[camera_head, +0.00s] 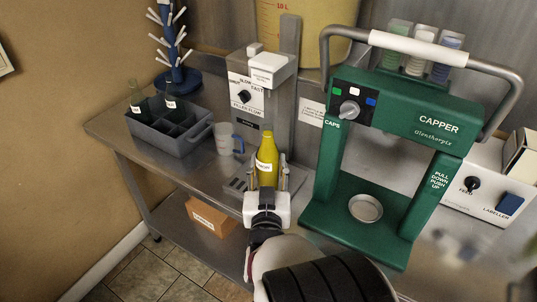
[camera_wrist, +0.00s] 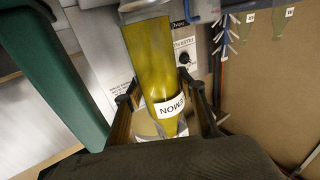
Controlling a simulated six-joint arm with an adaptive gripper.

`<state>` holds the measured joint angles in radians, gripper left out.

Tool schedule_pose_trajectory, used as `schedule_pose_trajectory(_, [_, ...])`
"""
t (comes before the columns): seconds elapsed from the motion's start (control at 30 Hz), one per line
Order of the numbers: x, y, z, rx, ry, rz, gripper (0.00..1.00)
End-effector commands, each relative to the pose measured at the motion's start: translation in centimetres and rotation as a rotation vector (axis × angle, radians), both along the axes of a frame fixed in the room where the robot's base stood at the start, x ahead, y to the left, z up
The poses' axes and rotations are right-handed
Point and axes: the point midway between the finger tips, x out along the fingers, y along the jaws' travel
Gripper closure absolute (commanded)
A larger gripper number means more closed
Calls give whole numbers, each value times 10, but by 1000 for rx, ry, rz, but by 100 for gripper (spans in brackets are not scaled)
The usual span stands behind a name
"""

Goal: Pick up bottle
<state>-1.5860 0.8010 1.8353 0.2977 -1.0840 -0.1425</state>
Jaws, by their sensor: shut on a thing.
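The bottle (camera_head: 267,157) is filled with yellow liquid and has a white label reading LEMON. It is upright in the head view, in front of the filler machine (camera_head: 262,90). My gripper (camera_head: 268,178) is shut on it, one finger on each side. In the wrist view the bottle (camera_wrist: 150,65) appears inverted and slightly tilted between the fingers of my gripper (camera_wrist: 155,88). The gripper hides its lower part in the head view, so I cannot tell whether its base touches the filler's tray.
The green capper (camera_head: 400,120) stands close on the right. A grey crate (camera_head: 172,142) with dark bottles and a mug (camera_head: 226,140) stand left. A blue bottle rack (camera_head: 178,78) stands at the back. A labeller (camera_head: 490,190) stands far right. The steel bench's front left is clear.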

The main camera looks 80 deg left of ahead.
Motion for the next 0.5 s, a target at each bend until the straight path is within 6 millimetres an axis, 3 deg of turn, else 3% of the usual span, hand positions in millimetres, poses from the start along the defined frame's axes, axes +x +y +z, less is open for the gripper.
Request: schedule_pose_trajectory(0.5, [-17,-64,2,4,-1,1,100])
